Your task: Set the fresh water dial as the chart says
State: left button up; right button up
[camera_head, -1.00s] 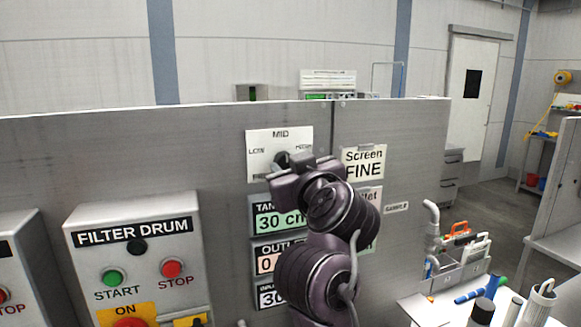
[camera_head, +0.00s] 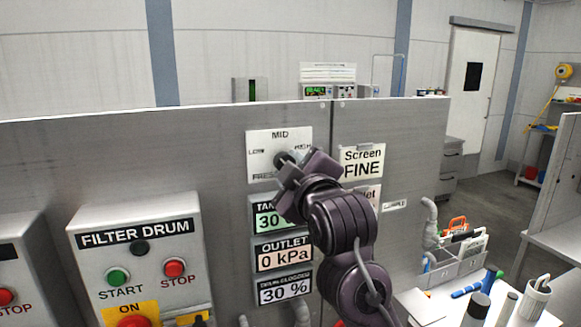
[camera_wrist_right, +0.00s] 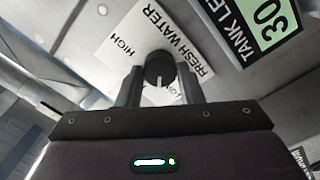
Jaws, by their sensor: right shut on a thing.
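The fresh water dial is a dark round knob (camera_wrist_right: 158,66) on a white plate (camera_head: 264,140) marked LOW, MID and HIGH, fixed to the grey panel. My right gripper (camera_head: 290,161) reaches it from the lower right and is shut on the knob. In the right wrist view its two fingers (camera_wrist_right: 160,78) stand on either side of the knob. A pale line on the knob points toward the bottom of that view; the MID mark is hidden there. No chart is readable. My left gripper is not in view.
Below the dial are the tank level, OUTLET 0 kPa (camera_head: 284,257) and drum clogged 30 % (camera_head: 284,289) displays. A Screen FINE sign (camera_head: 362,163) is close right. The FILTER DRUM box (camera_head: 135,260) stands lower left. A white table (camera_head: 425,305) with bottles and pens is lower right.

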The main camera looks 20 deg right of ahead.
jog(key=shift+n, duration=0.3)
jog(key=o, duration=1)
jog(key=shift+c, duration=0.2)
jog(key=s+b, duration=0.3)
jog(key=s, duration=0.4)
jog(key=shift+s+b, duration=0.35)
jog(key=shift+f, duration=0.2)
